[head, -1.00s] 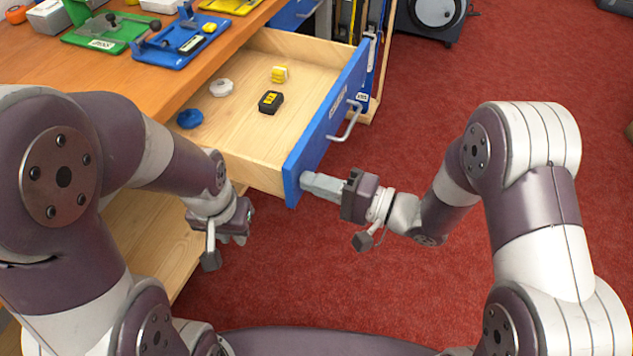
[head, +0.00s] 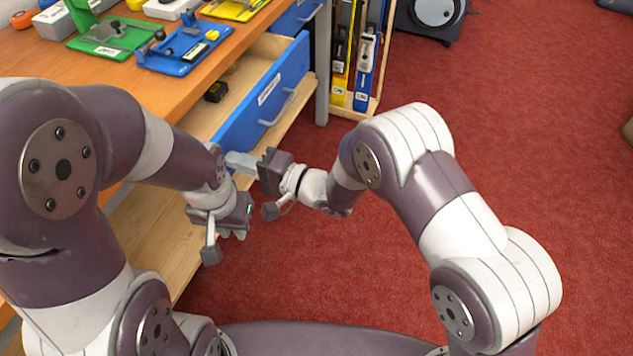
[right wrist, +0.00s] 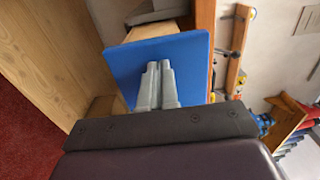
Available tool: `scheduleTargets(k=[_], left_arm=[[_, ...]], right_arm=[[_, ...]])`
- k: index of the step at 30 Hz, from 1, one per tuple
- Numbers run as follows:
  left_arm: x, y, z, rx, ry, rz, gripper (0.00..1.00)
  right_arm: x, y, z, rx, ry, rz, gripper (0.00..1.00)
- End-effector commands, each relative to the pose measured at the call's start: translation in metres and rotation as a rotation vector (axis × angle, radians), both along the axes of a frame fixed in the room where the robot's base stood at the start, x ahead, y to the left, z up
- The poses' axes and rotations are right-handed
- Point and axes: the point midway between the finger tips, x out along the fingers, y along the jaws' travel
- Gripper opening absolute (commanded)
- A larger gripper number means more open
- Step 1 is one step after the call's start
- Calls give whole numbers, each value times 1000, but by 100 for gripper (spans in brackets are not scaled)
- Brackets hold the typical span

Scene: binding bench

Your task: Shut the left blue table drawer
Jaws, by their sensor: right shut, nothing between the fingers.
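The blue-fronted drawer (head: 262,100) under the wooden table is partly open, with a grey bar handle (head: 279,108) on its front. A black and yellow item (head: 216,91) lies inside it. My right gripper (head: 232,160) is shut and empty, with its fingertips at the near end of the drawer front. In the right wrist view the closed fingers (right wrist: 157,82) point at the blue drawer front (right wrist: 185,60) and appear to touch it. My left gripper (head: 226,232) hangs low beside the table, apart from the drawer; its fingers are too unclear to judge.
Green (head: 112,36) and blue (head: 183,46) fixtures stand on the table top (head: 165,88). A second blue drawer (head: 296,17) lies farther back. A wooden rack (head: 350,104) with long tools stands beyond the table leg.

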Motion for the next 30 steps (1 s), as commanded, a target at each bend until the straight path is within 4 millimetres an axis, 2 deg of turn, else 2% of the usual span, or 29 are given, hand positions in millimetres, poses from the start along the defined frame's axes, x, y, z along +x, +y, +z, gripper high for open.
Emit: scheduleTargets(k=[1,6,15,21,30], left_arm=[[0,0,0,0,0,0,21],[0,0,-2,0,0,0,21],[0,0,-7,0,0,0,21],[0,0,-8,0,0,0,21],[0,0,-8,0,0,0,21]], right_arm=[[3,13,0,1,-1,4,0],[16,52,-1,2,-1,2,0],[32,99,-1,2,-1,1,0],[37,112,-1,0,0,0,0],[38,116,2,3,-2,0,0]])
